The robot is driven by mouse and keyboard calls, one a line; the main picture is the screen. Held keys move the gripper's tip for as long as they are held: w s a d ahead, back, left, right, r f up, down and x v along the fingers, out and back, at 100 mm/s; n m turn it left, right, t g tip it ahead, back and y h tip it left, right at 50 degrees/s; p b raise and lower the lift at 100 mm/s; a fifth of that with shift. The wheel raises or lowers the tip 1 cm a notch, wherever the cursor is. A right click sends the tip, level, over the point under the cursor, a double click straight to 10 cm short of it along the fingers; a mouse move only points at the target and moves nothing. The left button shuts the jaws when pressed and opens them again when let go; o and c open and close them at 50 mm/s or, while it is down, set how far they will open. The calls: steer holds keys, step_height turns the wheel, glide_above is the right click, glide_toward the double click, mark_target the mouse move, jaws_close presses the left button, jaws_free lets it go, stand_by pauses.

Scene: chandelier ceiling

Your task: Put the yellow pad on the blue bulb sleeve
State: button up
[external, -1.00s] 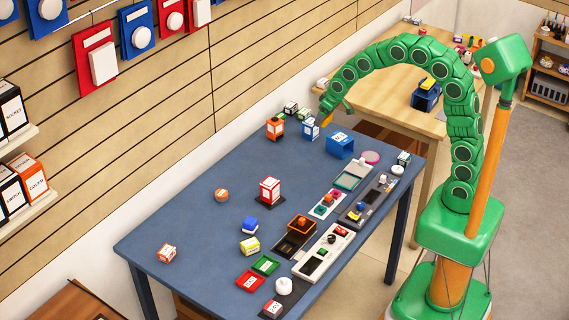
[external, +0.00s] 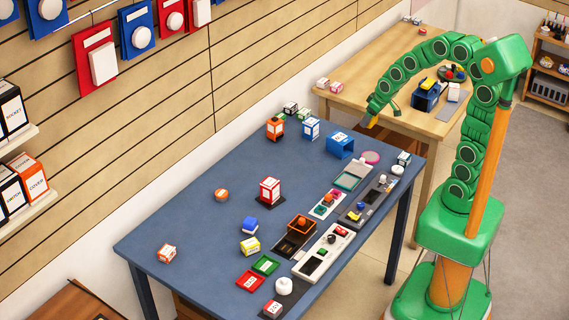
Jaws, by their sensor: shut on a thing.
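My gripper (external: 377,113) hangs from the green arm, above the gap by the far edge of the blue table. It is shut on a small yellow-orange piece, which looks like the yellow pad (external: 372,122) and is partly hidden by the fingers. The two are apart in the picture.
A white-and-blue box (external: 311,128) and an orange box (external: 275,128) stand left of the blue box. A pink disc (external: 370,157) lies to its right. Trays and small parts crowd the table's right side. A wooden table (external: 385,60) behind holds a blue holder (external: 426,97).

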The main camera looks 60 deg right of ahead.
glide_toward(337, 136)
step_height(337, 136, up, 3)
steer(key=s, duration=0.3)
steer(key=w+f, duration=0.3)
steer(key=shift+w+a+f, duration=0.1)
steer(key=shift+w+f, duration=0.05)
steer(key=shift+f, duration=0.15)
steer(key=shift+w+f, duration=0.9)
steer(key=shift+f, duration=1.55)
steer(key=shift+f, duration=0.1)
steer(key=o, duration=0.9)
